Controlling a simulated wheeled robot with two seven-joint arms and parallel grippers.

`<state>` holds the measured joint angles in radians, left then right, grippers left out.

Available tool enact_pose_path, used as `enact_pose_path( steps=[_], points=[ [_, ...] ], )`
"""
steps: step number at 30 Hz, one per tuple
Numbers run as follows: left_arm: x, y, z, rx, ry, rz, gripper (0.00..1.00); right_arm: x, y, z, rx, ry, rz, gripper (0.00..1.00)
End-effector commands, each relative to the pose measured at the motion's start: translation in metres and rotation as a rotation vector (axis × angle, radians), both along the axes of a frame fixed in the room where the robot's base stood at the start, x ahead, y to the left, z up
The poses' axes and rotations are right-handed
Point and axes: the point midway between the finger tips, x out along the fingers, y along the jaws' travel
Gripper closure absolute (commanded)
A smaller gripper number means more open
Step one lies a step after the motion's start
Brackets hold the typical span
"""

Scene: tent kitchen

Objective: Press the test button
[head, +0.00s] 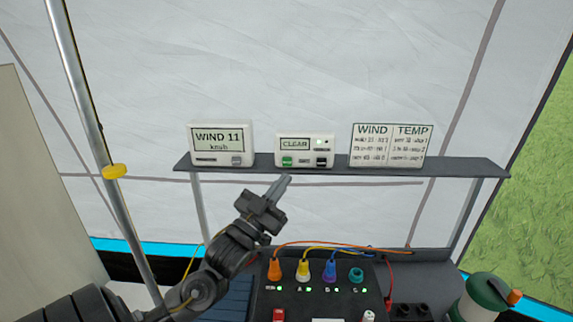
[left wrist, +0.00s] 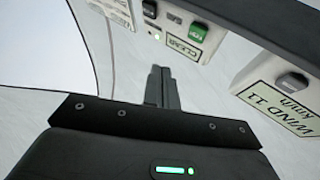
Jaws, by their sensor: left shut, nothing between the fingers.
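A small white device (head: 305,150) with a screen reading CLEAR stands in the middle of the shelf. It has a green button (head: 287,161) at its lower left and a black button (head: 321,162) at its lower right. Their labels are too small to read, so I cannot tell which is the test button. In the left wrist view the CLEAR device (left wrist: 183,47) and its green button (left wrist: 197,31) appear upside down. My left gripper (head: 285,180) is shut and empty, its tips just below the green button in the picture, apparently not touching it. My right gripper is out of view.
A WIND 11 display (head: 219,141) with a grey button stands left on the dark shelf (head: 455,166); a WIND/TEMP chart (head: 390,145) stands right. Below is a black panel (head: 335,298) with coloured plugs and cables. A green-and-white canister (head: 482,297) stands lower right. A tent pole (head: 88,110) rises left.

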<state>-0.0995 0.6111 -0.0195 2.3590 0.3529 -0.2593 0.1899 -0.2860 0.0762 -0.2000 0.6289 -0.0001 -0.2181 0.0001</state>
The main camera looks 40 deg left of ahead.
Motion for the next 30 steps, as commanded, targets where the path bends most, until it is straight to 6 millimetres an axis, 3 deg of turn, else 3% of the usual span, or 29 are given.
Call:
enact_pose_path(
  steps=[12, 30],
  points=[
    [0.038, 0.027, 0.000, 0.000, 0.000, -0.001, 1.00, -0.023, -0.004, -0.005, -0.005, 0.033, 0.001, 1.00],
    [0.043, 0.031, 0.000, -0.001, 0.000, -0.002, 1.00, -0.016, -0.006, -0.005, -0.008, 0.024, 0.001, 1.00]
  ],
)
